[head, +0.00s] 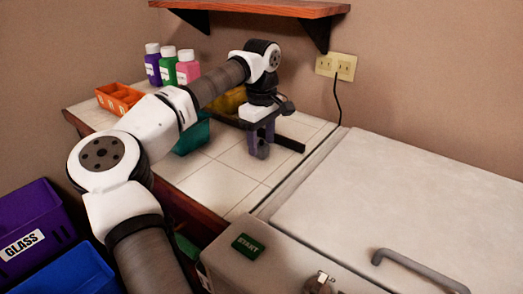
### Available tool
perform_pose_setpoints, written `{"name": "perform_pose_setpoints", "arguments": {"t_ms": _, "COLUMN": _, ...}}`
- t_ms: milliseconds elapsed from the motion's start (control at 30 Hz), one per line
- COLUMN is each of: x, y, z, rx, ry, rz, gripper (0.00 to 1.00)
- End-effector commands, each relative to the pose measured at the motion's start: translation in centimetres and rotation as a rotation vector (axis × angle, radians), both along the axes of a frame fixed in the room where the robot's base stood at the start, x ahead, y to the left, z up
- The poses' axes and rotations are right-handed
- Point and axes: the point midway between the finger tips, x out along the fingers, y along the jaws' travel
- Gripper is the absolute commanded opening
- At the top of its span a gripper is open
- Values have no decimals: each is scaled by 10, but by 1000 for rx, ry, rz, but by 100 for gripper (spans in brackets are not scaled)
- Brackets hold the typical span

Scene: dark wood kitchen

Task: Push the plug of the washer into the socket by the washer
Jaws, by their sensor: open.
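The beige wall socket (335,67) is on the back wall, above the gap between the tiled counter and the washer. A black cord (338,103) runs from the socket's lower edge down behind the washer. The plug is too small to make out, so I cannot tell whether it is seated. The washer (410,190) has a white top and stands at the right. My gripper (262,153) points down over the tiled counter, to the left of and below the socket. It is open, apart from the cord, and nothing shows between its fingers.
A wooden shelf (255,8) hangs above the counter. Purple, green and pink bottles (168,66), an orange tray (118,98) and a teal container (192,138) are on the counter. Purple and blue bins stand lower left.

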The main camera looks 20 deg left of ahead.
Motion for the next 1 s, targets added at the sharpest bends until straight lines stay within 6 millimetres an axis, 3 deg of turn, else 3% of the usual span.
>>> {"name": "perform_pose_setpoints", "arguments": {"t_ms": 133, "x": 0, "y": 0, "z": -18, "rx": 0, "ry": 0, "rz": 0, "gripper": 55}}
{"name": "perform_pose_setpoints", "arguments": {"t_ms": 467, "x": 0, "y": 0, "z": -20, "rx": 0, "ry": -1, "rz": 0, "gripper": 55}}
{"name": "perform_pose_setpoints", "arguments": {"t_ms": 800, "x": 0, "y": 0, "z": -20, "rx": 0, "ry": -1, "rz": 0, "gripper": 10}}
{"name": "perform_pose_setpoints", "arguments": {"t_ms": 1000, "x": 0, "y": 0, "z": -19, "rx": 0, "ry": -1, "rz": 0, "gripper": 9}}
